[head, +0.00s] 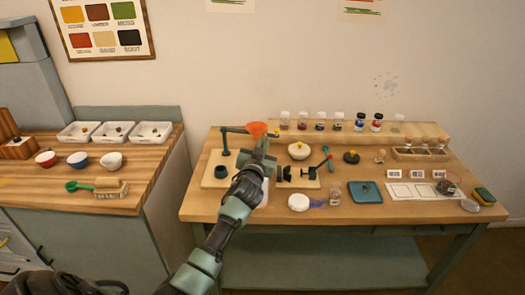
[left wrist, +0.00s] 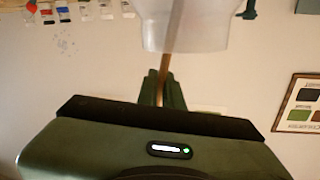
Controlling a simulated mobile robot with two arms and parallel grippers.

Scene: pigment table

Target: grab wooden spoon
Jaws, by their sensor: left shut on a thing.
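My left gripper (head: 259,160) is over the left part of the right-hand table, in front of a stand with an orange funnel. It is shut on a thin brown wooden handle, which I take as the wooden spoon (left wrist: 165,75). In the left wrist view the handle runs from between the green fingers (left wrist: 162,92) to a pale see-through cup (left wrist: 185,25) and shows through its wall. The spoon's bowl end cannot be made out, and the spoon is hidden in the head view. My right gripper is not in view.
The orange funnel (head: 257,129) is just behind the gripper. A white bowl (head: 299,151), a pestle-like red-ended tool (head: 327,158), a white round dish (head: 299,202) and a teal tile (head: 365,192) are to the right. Jars line the back shelf. A gap separates the left counter (head: 150,175).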

